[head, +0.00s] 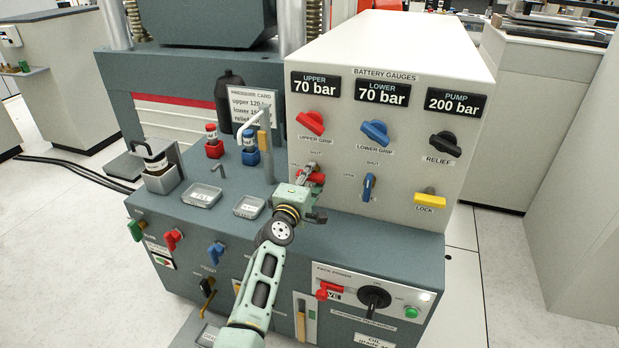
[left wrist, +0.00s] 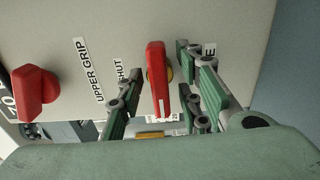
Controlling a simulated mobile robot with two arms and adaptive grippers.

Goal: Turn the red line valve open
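The red line valve is a red lever (head: 317,178) low on the left of the gauge panel, below the red upper grip knob (head: 311,123). My left gripper (head: 306,174) is at the panel and partly covers the lever in the head view. In the left wrist view the lever (left wrist: 157,80) stands between the two fingers of the left gripper (left wrist: 165,88), with gaps visible on both sides. The lever lies sideways on the panel. Its free end points to a small, partly covered label, away from the SHUT label. My right gripper is not in view.
A blue lever (head: 368,187) stands upright to the right of the red one. Black relief knob (head: 444,145) and yellow lock handle (head: 430,200) are farther right. A grey post (head: 266,145) and small trays (head: 203,195) stand left on the bench top. Upper and lower gauges read 70 bar.

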